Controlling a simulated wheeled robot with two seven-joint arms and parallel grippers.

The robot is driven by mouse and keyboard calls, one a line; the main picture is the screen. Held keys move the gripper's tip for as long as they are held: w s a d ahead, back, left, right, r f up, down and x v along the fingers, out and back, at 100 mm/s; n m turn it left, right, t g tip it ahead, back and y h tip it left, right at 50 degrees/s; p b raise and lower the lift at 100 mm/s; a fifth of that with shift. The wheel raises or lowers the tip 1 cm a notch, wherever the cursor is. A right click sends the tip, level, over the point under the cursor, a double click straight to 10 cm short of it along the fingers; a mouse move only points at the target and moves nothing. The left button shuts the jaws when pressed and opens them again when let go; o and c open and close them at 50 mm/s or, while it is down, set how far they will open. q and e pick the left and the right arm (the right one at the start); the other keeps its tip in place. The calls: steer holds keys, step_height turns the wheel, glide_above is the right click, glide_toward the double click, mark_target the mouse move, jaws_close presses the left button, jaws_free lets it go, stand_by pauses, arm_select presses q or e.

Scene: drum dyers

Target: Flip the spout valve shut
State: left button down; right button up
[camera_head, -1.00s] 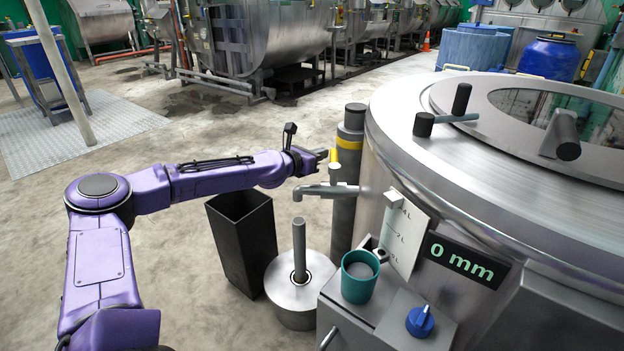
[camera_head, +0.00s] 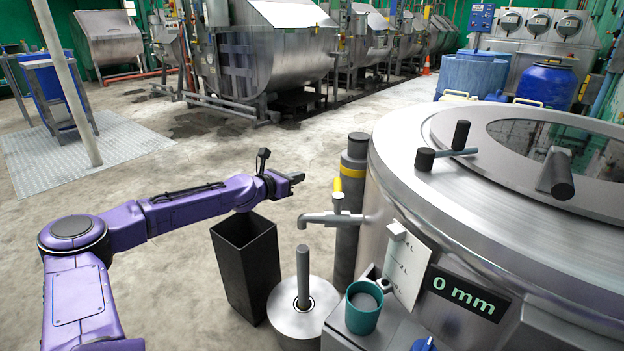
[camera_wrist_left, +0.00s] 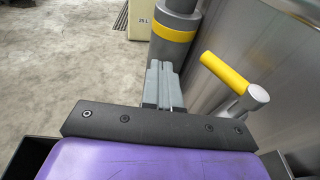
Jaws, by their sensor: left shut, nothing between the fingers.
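The metal spout (camera_head: 330,218) sticks out to the left from the side of the big steel drum (camera_head: 400,200). Its valve has a yellow handle (camera_head: 338,186) that stands up above the spout. In the left wrist view the yellow handle (camera_wrist_left: 225,72) slants up and left from a round grey pivot (camera_wrist_left: 258,94), right of my fingers. My left gripper (camera_head: 299,177) is left of the handle, apart from it, at about its height in the picture. Its grey fingers (camera_wrist_left: 163,82) are together with nothing between them. My right gripper is in neither view.
A black bin (camera_head: 247,262) and a steel pot with an upright rod (camera_head: 303,285) stand below the spout. A dark cylinder with a yellow band (camera_head: 354,170) stands behind it. A teal cup (camera_head: 364,306) sits beside the drum, near a "0 mm" display (camera_head: 463,296).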

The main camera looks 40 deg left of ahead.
arm_select(q)
steer(key=s+a+p, duration=0.2)
steer(key=a, duration=0.1)
steer(key=s+a+r+p, duration=0.1)
steer(key=shift+a, duration=0.3)
stand_by(0.3)
